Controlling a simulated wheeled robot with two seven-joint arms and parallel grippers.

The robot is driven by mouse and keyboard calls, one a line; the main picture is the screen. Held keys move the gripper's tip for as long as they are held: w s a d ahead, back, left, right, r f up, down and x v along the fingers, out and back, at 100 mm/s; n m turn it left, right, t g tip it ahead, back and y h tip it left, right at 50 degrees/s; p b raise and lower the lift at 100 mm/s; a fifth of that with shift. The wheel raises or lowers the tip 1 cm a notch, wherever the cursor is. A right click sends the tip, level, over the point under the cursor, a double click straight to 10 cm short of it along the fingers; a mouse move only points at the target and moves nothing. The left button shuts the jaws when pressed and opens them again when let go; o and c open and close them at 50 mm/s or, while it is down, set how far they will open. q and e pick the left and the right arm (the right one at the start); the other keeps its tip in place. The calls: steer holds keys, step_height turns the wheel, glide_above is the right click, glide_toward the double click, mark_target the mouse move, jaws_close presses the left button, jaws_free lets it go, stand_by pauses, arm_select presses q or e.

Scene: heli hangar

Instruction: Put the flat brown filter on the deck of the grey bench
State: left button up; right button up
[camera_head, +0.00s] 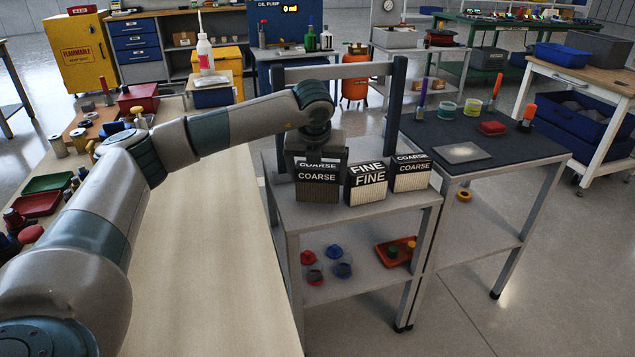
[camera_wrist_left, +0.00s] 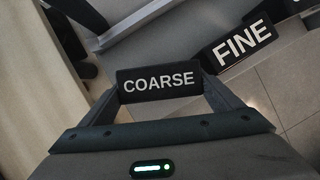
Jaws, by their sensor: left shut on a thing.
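A dark-framed filter with a brown pleated face and a COARSE label (camera_head: 318,192) is at the left end of the grey bench (camera_head: 290,212). My left gripper (camera_head: 317,150) is shut on it from above. In the left wrist view the COARSE top edge (camera_wrist_left: 158,84) sits between the two fingers (camera_wrist_left: 160,95). The filter stands upright at the deck; I cannot tell whether its bottom edge touches. A paler FINE filter (camera_head: 367,182) and another COARSE filter (camera_head: 411,172) stand beside it on the right. My right gripper is out of view.
A grey frame (camera_head: 340,70) rises behind the filters. The lower shelf holds red and blue items and an orange tray (camera_head: 396,251). A dark-topped table (camera_head: 530,143) adjoins on the right. A wooden worktop (camera_head: 205,260) lies on the left, mostly clear in front.

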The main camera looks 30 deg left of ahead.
arm_select(q)
step_height(320, 180, down, 2)
steer(key=shift+f, duration=0.1)
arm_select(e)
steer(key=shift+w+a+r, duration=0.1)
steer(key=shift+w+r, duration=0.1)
arm_select(q)
steer(key=shift+f, duration=0.1)
steer(key=o, duration=0.9)
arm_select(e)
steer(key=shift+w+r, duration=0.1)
arm_select(q)
steer(key=shift+s+d+r, duration=0.1)
steer(key=shift+r, duration=0.3)
steer(key=v, duration=1.1)
steer(key=shift+s+r, duration=0.1)
steer(key=shift+r, duration=0.05)
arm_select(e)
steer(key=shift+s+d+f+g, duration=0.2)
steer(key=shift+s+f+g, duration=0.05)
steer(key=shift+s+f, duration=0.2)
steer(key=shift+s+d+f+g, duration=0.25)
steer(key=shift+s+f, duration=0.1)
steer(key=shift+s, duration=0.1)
arm_select(q)
steer(key=shift+p, duration=0.3)
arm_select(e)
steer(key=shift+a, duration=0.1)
